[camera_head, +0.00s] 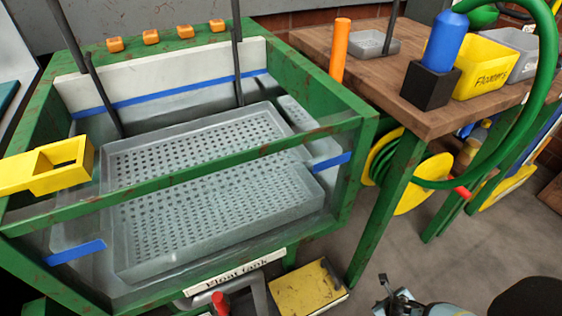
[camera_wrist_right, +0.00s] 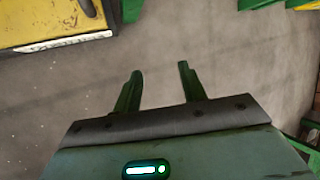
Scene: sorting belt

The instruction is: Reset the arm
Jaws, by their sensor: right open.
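My right gripper (camera_wrist_right: 160,70) shows in the right wrist view with its two dark green fingers apart and nothing between them. Bare grey floor lies beyond the fingertips. My left gripper is in neither view. The task names no object. In the head view, grey and dark parts at the bottom right edge look like my own arm, but they are cut off.
A green-framed tank (camera_head: 357,150) holding grey perforated trays (camera_head: 190,165) fills the left of the head view. A wooden workbench (camera_head: 440,120) with bins stands right. A yellow box (camera_head: 305,287) sits low in front. Open floor (camera_head: 420,262) lies below the bench.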

